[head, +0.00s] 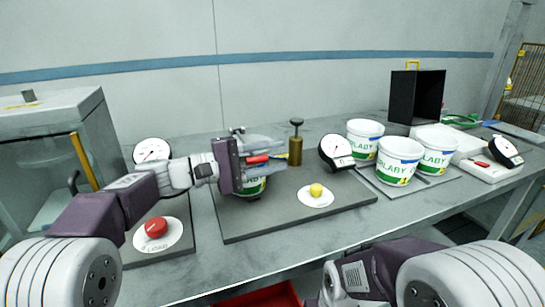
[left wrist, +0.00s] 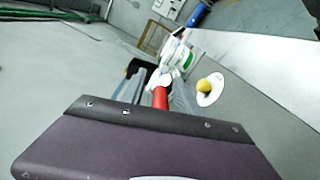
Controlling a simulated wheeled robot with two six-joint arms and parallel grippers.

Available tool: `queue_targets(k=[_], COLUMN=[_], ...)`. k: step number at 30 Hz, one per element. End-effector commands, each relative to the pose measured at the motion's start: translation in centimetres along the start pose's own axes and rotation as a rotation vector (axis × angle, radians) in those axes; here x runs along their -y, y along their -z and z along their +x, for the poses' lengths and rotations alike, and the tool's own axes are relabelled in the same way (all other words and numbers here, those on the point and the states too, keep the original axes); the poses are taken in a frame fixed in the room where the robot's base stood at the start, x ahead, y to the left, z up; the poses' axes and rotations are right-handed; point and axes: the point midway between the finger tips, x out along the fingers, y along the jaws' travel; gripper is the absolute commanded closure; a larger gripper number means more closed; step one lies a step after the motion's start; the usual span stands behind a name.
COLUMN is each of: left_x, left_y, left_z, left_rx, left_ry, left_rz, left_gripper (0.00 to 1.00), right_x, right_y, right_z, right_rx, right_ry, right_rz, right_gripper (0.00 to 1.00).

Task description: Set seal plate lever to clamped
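The lever's red handle (head: 257,159) is in the middle of the head view, on the seal plate station. My left gripper (head: 272,153) reaches it from the left, with its fingers on either side of the handle. In the left wrist view the red handle (left wrist: 160,98) lies between the fingers (left wrist: 157,95), with gaps beside it, so the gripper looks open. A white tub with a green label (head: 252,186) stands behind and below the gripper, mostly hidden. The lever's pivot and any position marks are hidden. My right gripper is out of view.
A yellow knob on a white disc (head: 316,191) sits on the grey mat (head: 285,219). A brass plunger (head: 295,148) and a dial gauge (head: 336,152) stand behind. Several tubs (head: 397,163) stand to the right. A red knob (head: 156,228) is at left.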

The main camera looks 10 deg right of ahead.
Motion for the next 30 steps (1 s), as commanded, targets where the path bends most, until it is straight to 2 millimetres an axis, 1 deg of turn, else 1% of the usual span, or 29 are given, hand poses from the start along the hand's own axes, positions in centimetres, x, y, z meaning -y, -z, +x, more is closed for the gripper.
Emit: queue_targets(k=[3, 5, 8, 12, 15, 18, 21, 30], left_x=[0.0, 0.0, -0.1, -0.1, -0.1, 0.0, 0.0, 0.0], left_y=[0.0, 0.1, 0.1, 0.1, 0.1, 0.1, 0.0, 0.0], left_z=[-0.1, -0.7, -2.6, -5.9, -7.6, -8.7, -9.1, -9.1], left_rx=[-0.001, -0.002, -0.005, -0.006, -0.004, -0.002, 0.0, 0.0], left_ry=[0.0, -0.001, -0.001, -0.002, 0.0, 0.0, 0.0, 0.0], left_rz=[0.0, -0.001, -0.002, -0.001, -0.001, -0.001, -0.001, 0.0], left_gripper=[0.62, 0.62, 0.62, 0.62, 0.62, 0.62, 0.62, 0.62], right_x=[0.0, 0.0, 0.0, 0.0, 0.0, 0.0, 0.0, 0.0], right_y=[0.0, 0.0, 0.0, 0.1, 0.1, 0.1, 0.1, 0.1], right_z=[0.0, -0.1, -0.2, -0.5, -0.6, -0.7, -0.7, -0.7], right_rx=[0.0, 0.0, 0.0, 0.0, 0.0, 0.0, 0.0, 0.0], right_ry=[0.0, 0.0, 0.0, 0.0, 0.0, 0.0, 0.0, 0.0], right_rz=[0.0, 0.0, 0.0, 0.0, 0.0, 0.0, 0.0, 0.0], right_gripper=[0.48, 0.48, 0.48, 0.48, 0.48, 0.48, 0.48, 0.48])
